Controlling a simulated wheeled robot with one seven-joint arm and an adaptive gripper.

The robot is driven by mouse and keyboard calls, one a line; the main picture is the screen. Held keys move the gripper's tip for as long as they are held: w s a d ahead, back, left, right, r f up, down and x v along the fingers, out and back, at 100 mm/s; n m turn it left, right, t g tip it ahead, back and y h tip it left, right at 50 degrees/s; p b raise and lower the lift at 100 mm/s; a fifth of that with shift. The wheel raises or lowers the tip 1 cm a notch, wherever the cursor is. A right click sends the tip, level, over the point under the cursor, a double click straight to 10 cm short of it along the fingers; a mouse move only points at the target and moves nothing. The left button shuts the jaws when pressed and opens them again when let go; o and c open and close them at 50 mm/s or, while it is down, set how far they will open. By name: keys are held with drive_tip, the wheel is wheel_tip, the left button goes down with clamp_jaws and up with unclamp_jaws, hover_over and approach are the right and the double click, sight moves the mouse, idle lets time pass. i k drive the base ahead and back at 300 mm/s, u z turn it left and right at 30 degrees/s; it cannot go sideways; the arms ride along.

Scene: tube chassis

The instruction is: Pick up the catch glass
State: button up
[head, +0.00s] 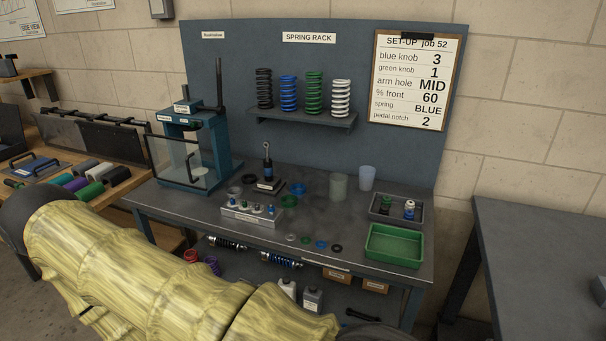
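Two glass-like vessels stand upright at the back right of the workbench. One is a grey-green, cloudy cup (339,187). The other is a pale blue, translucent cup (367,178) just right of and behind it. Neither carries a label I can read, so I cannot tell which is the catch glass. Nothing of mine touches either cup. My arm, in a yellowish cover, crosses the lower left of the head view. My gripper itself does not show.
A green tray (394,246) and a grey tray with small bottles (395,216) stand right of the cups. Small rings and a labelled block (251,214) lie left and in front. A spring shelf (302,118) hangs above. A glass-fronted press (188,150) stands left.

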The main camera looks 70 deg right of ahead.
sight(338, 187)
drive_tip(key=i, duration=2.65)
drive_tip(key=z, duration=2.85)
